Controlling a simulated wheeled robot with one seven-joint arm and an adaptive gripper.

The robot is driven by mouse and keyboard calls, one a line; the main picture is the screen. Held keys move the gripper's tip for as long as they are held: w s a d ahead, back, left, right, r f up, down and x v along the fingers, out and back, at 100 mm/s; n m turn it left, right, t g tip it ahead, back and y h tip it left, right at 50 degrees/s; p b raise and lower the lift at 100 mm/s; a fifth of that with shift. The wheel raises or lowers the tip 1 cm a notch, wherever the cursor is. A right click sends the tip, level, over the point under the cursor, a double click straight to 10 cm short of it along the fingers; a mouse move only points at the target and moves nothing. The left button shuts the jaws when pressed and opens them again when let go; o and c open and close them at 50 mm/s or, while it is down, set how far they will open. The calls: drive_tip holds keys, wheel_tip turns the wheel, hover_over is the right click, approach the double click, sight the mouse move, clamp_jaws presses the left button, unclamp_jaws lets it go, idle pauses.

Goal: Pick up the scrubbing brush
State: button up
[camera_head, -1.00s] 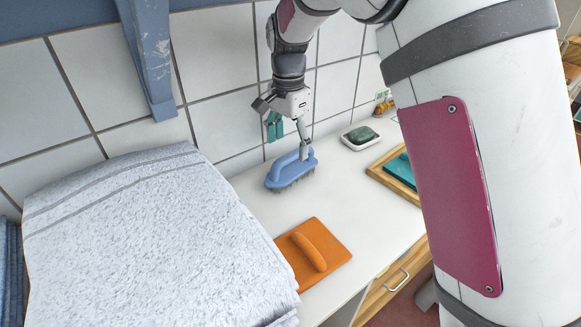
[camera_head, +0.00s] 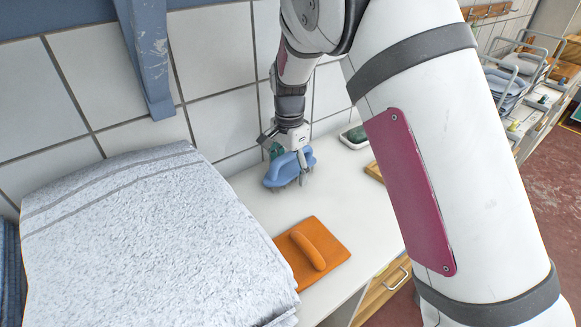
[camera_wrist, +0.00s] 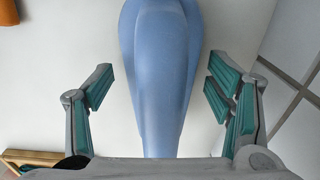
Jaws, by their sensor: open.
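The blue scrubbing brush (camera_head: 285,171) rests bristles down on the white counter near the tiled wall. In the wrist view its blue handle (camera_wrist: 160,75) runs up the middle between my fingers. My gripper (camera_head: 300,168) is directly above and around the brush, with the wrist pointing down. In the wrist view, the teal-padded fingers of my gripper (camera_wrist: 163,92) stand open on either side of the handle, with a gap showing on both sides. The bristles are mostly hidden in the wrist view.
An orange float-like block with a handle (camera_head: 312,252) lies on the counter (camera_head: 262,205) in front of the brush. A folded grey-white towel stack (camera_head: 150,240) stands at the left. A dish with a green bar (camera_head: 355,136) is at the right, beside a wooden tray (camera_head: 374,172).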

drive_tip(key=c, duration=1.3)
drive_tip(key=shift+r, duration=0.1)
drive_tip(key=shift+c, duration=0.2)
wheel_tip(320, 180, up, 10)
drive_tip(key=shift+f, duration=0.1)
drive_tip(key=o, duration=0.6)
drive_tip(key=c, duration=0.4)
